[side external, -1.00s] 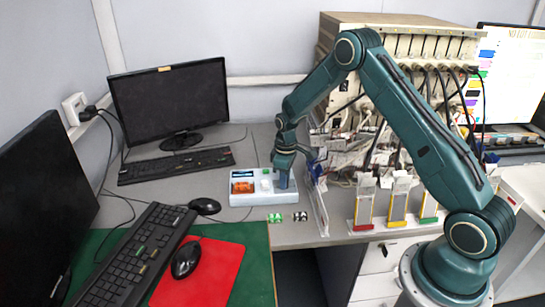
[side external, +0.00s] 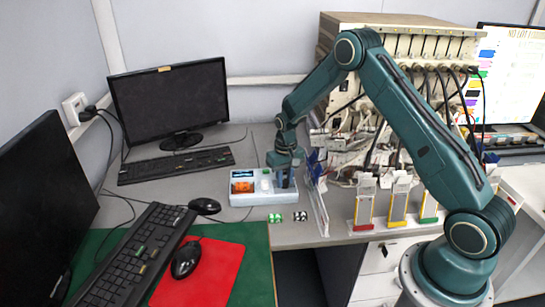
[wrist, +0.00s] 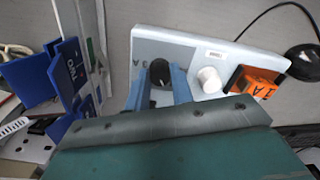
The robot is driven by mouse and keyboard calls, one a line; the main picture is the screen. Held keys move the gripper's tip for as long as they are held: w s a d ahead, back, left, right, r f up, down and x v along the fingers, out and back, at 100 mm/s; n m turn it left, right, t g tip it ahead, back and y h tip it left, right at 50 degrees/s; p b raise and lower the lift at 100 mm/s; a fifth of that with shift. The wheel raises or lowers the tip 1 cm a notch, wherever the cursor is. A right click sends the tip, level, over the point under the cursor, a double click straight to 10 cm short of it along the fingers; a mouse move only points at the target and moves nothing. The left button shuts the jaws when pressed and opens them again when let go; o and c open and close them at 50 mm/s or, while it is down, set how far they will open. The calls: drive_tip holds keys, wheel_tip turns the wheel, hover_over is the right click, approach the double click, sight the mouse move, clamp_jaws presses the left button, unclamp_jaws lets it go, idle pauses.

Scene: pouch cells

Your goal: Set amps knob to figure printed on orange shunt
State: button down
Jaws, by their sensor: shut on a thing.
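A pale blue-white box (wrist: 195,42) lies on the grey bench; it also shows in the side external view (side external: 262,199). On it are a black knob (wrist: 160,70), a white round knob or post (wrist: 209,79) and an orange shunt (wrist: 254,83). The shunt's dark print looks upside down in the wrist view and seems to read "1 A". My gripper (wrist: 161,82) points down with its blue fingers on both sides of the black knob, shut on it. The knob's pointer and most of its scale are too small or hidden to read.
Blue labelled pieces and a clear panel (side external: 319,207) stand right beside the box. Small green (side external: 275,217) and black (side external: 300,216) pieces lie in front of it. A keyboard (side external: 176,165) and a mouse (side external: 205,206) are to the left. A cabled rack stands behind my arm.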

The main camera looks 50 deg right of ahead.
sight(285, 180)
idle(0.5)
drive_tip(key=c, duration=1.2)
unclamp_jaws()
wheel_tip(285, 180, up, 14)
